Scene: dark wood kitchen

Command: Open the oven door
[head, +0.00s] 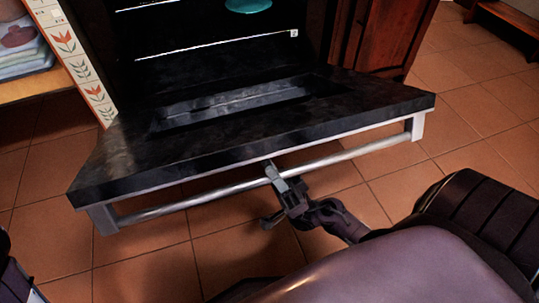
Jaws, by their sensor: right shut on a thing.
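The black oven door (230,127) is folded down and open, lying about level in front of the oven. Its silver bar handle (220,194) runs along the front edge. My right gripper (273,176) is shut on the handle a little right of its middle. The oven's dark cavity (215,22) shows behind the door, with wire racks and a teal dish (248,5) inside. My left gripper is not in view; only a bit of dark arm shows at the lower left edge.
A shelf with folded cloths (22,62) and a flower-tiled panel (75,48) stand left of the oven. A dark red wood cabinet (376,38) stands to the right. A wooden bench (510,15) is at the far right. The tiled floor (470,120) is clear on the right.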

